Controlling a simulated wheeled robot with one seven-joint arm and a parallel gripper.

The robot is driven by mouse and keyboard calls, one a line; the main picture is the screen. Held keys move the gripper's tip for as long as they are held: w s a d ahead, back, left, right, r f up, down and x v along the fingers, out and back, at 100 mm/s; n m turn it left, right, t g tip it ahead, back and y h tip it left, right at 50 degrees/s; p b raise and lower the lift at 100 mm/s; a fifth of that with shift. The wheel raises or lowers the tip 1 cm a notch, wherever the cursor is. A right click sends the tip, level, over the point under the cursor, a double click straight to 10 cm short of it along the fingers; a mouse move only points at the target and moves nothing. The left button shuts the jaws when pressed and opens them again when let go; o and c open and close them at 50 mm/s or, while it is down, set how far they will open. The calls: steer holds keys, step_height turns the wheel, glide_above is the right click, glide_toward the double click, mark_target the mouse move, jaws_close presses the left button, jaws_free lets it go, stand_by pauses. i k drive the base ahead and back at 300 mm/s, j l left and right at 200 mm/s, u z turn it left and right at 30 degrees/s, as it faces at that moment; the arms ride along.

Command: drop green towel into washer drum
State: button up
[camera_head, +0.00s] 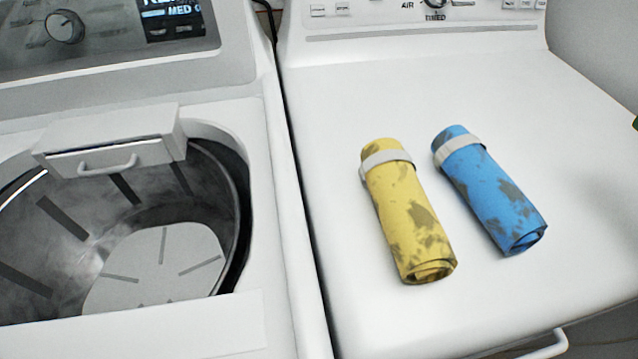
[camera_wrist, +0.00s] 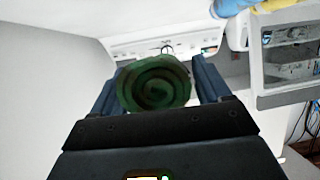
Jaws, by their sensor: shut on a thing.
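The green towel (camera_wrist: 155,84) is a rolled bundle, seen end-on in the wrist view. My gripper (camera_wrist: 155,90) is shut on it, with a dark finger on each side. In the head view only a small green bit (camera_head: 635,123) shows at the right edge, likely the towel; my gripper is out of that view. The open washer drum (camera_head: 150,265) is at the left in the head view, a grey metal tub with a pale round bottom. Its visible inside is empty. The towel appears far to the right of the drum.
A yellow rolled towel (camera_head: 407,220) and a blue rolled towel (camera_head: 490,192) lie on the white dryer top (camera_head: 350,100), right of the washer. Control panels (camera_head: 110,35) rise at the back.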

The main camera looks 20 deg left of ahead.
mark_target(170, 287)
steer(key=k, duration=1)
